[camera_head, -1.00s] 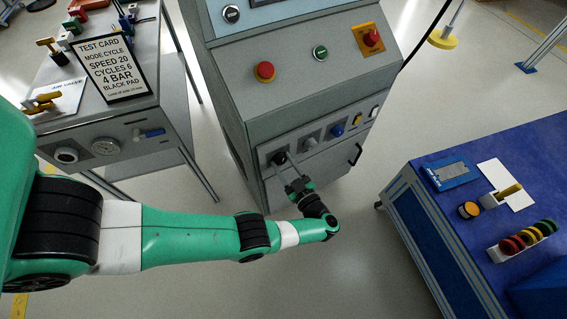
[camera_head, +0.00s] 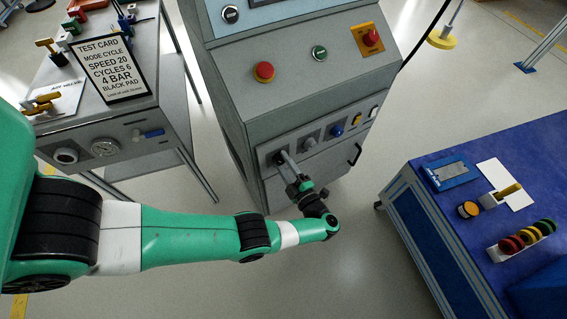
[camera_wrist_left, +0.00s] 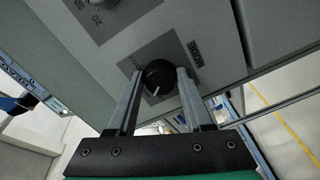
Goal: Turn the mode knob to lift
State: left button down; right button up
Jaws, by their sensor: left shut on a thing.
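The mode knob (camera_wrist_left: 159,77) is a round black knob with a white pointer line, on a dark grey plate marked MODE (camera_wrist_left: 195,51) on the machine's lower front panel. In the left wrist view its line points down and slightly left. My left gripper (camera_wrist_left: 155,78) is shut on the knob, one finger on each side. In the head view the left gripper (camera_head: 283,157) reaches the leftmost control of the row, and its fingers mostly hide the knob. My right gripper is not in view.
Another knob (camera_wrist_left: 101,3) with a number scale sits beside the mode knob. A blue knob (camera_head: 337,130) is farther right in the row. A red button (camera_head: 264,72) is above. A test card (camera_head: 107,69) stands on the left bench; a blue table (camera_head: 440,215) is at right.

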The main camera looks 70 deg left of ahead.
pick_arm(q)
jog(key=n, duration=0.5)
jog(key=shift+r, duration=0.1)
dwell(0.4)
jog(key=shift+c, duration=1.5)
grip_release()
